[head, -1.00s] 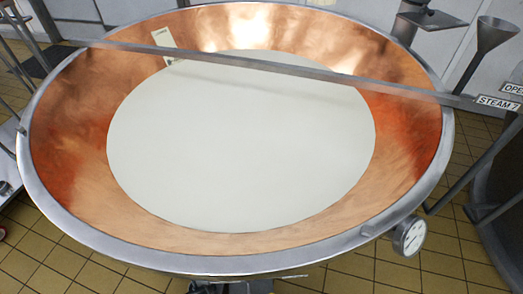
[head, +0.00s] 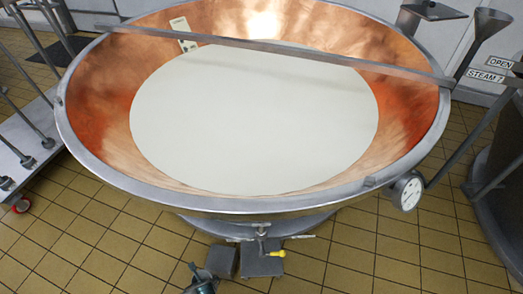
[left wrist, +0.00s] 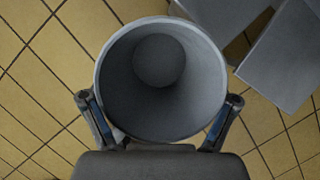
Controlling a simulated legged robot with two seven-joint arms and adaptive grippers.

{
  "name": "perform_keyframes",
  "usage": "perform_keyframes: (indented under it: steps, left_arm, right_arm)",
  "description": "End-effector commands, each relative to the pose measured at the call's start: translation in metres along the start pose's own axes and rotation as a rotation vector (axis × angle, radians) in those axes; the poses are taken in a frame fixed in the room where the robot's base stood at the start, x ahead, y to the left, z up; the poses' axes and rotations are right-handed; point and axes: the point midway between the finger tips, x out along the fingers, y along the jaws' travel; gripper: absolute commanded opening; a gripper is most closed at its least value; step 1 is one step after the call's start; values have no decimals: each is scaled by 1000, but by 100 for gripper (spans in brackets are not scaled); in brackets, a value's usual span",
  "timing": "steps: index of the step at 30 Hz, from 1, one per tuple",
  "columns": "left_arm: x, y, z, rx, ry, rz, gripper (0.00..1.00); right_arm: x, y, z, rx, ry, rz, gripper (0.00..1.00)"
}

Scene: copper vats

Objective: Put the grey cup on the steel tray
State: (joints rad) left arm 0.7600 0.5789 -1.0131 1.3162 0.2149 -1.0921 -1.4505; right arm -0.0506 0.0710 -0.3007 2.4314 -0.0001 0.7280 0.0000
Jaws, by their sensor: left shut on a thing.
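The grey cup (left wrist: 160,75) fills the middle of the left wrist view, seen from above into its open mouth. Its inside looks empty, with a round darker bottom. My left gripper (left wrist: 160,115) is shut on the cup, one finger on each side. In the head view, a small dark and bluish part of the left gripper (head: 202,281) shows at the bottom edge; the cup is hard to make out there. I cannot pick out a steel tray for sure. My right gripper is not in view.
A large copper vat (head: 100,100) with pale liquid (head: 255,115) stands ahead. A wheeled rack (head: 30,150) stands left.

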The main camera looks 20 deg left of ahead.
Motion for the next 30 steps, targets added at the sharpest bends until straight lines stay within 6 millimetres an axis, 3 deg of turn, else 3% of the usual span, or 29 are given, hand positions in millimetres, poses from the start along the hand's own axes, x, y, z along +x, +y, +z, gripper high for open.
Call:
perform_keyframes:
  steps: [11,25,30]
  left_arm:
    - [-62,-8,10,-309,2,127,47]
    - [-176,-25,31,-880,5,360,47]
    - [-194,-25,38,-975,-7,404,47]
  right_arm:
    - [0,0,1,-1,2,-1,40]
    - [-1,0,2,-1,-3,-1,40]
    - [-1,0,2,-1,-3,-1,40]
